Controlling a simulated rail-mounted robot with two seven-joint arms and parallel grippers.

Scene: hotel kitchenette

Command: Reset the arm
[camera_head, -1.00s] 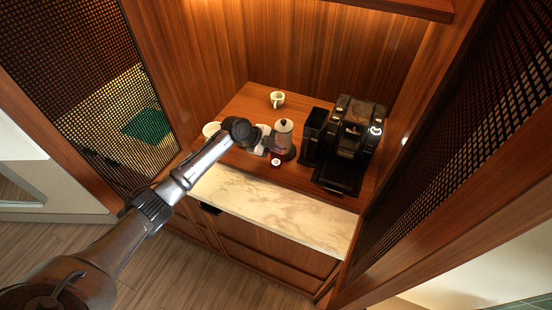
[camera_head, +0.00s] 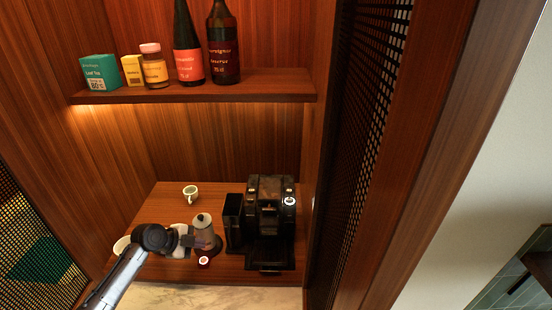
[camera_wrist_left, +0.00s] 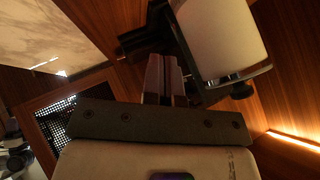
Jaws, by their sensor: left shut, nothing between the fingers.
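My left arm (camera_head: 122,278) comes in from the lower left in the head view. My left gripper (camera_head: 198,240) is over the counter, right beside a metal and dark coffee pot (camera_head: 204,226). Whether it touches the pot I cannot tell. In the left wrist view the two fingers (camera_wrist_left: 165,78) are together with nothing between them. A pale cylinder (camera_wrist_left: 222,38) with a black fitting stands just past them there. My right gripper is not in view.
A black coffee machine (camera_head: 270,212) stands right of the pot. A white cup (camera_head: 190,193) is behind, and a small red-and-white item (camera_head: 204,261) lies in front. A wooden shelf (camera_head: 200,91) above holds two bottles, a jar and boxes. A mesh panel (camera_head: 350,150) bounds the right side.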

